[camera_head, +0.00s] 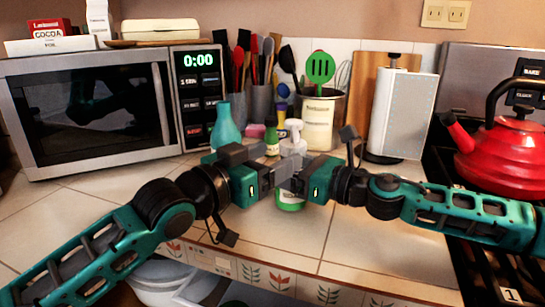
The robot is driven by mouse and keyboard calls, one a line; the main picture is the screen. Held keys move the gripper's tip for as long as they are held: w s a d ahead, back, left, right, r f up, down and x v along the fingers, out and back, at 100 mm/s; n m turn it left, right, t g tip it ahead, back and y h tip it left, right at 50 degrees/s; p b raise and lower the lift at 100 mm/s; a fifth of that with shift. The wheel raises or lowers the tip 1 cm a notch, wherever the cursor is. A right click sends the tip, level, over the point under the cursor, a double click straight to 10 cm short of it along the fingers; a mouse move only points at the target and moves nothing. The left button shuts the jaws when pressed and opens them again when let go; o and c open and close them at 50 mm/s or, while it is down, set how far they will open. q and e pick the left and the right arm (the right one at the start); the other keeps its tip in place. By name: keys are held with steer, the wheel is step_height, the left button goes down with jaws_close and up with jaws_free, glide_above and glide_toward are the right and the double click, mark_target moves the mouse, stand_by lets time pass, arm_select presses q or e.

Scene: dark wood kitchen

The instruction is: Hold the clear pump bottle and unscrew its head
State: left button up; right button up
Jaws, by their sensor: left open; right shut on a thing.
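The clear pump bottle (291,203) stands upright on the tiled counter, with a green and white label low on its body. Its white pump head (293,127) shows above the grippers. My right gripper (294,183) comes in from the right and is shut on the bottle at its middle. My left gripper (274,166) comes in from the left and is open, close to the bottle's left side. The fingers overlap in this view and hide the bottle's middle, so I cannot tell whether the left fingers touch it.
A teal bottle (226,127) and a small green bottle (271,137) stand behind my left gripper. A microwave (95,110) is at the left, a utensil crock (318,120) behind. A red kettle (503,155) sits on the stove at right. The front counter is clear.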

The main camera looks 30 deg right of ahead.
mark_target(284, 152)
arm_select(q)
steer(key=shift+s+a, duration=0.15)
steer(key=shift+a, duration=0.25)
steer(key=shift+x, duration=3.5)
steer(key=c, duration=0.9)
steer(key=o, duration=0.9)
steer(key=shift+a, duration=0.1)
steer(key=shift+v, duration=3)
